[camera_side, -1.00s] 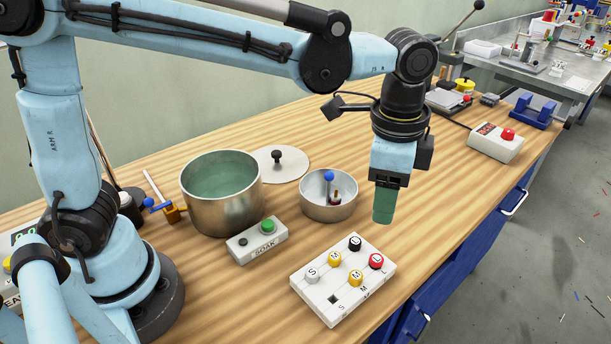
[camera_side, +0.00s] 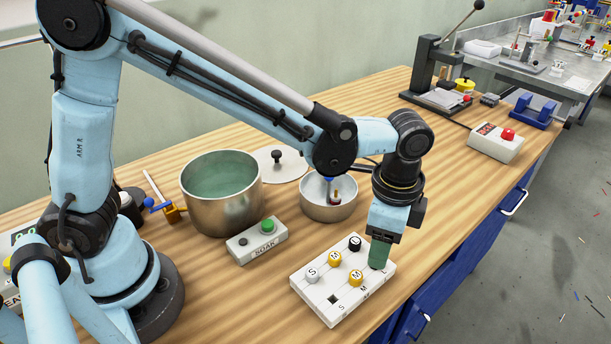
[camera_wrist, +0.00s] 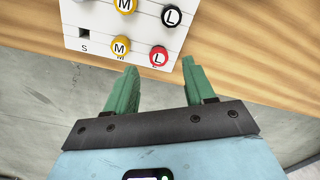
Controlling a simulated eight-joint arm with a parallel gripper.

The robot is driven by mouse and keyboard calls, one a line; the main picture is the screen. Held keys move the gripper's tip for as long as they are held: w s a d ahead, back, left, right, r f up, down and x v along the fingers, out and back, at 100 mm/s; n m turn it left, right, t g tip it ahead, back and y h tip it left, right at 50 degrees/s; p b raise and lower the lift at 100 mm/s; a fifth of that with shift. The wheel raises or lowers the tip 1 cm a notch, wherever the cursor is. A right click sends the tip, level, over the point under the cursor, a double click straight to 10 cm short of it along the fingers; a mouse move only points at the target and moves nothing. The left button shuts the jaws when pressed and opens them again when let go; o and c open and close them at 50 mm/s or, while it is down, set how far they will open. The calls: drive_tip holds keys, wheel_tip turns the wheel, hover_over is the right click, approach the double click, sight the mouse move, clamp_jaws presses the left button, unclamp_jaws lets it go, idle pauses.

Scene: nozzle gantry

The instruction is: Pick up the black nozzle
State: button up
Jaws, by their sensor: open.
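The black nozzle (camera_side: 355,243), marked L, stands upright in the back row of the white rack (camera_side: 320,318). It also shows in the wrist view (camera_wrist: 171,15), near the top edge. My gripper (camera_side: 378,266) is above the right end of the rack, to the front right of the black nozzle and apart from it. In the wrist view my gripper (camera_wrist: 161,68) has its green fingers spread with nothing between them. A red nozzle (camera_wrist: 158,56), also marked L, is close to the fingertips; in the side view my gripper hides it.
Two yellow M nozzles (camera_side: 334,258) (camera_side: 355,277) and a grey S nozzle (camera_side: 312,275) share the rack, with one empty square socket (camera_side: 333,299). A steel bowl (camera_side: 315,210), the soak button box (camera_side: 257,243) and a large pot (camera_side: 200,211) stand behind and left.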

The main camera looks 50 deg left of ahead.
drive_tip(key=shift+s+f, duration=0.15)
drive_tip(key=shift+f, duration=1.6)
drive_tip(key=shift+c, duration=0.3)
clamp_jaws()
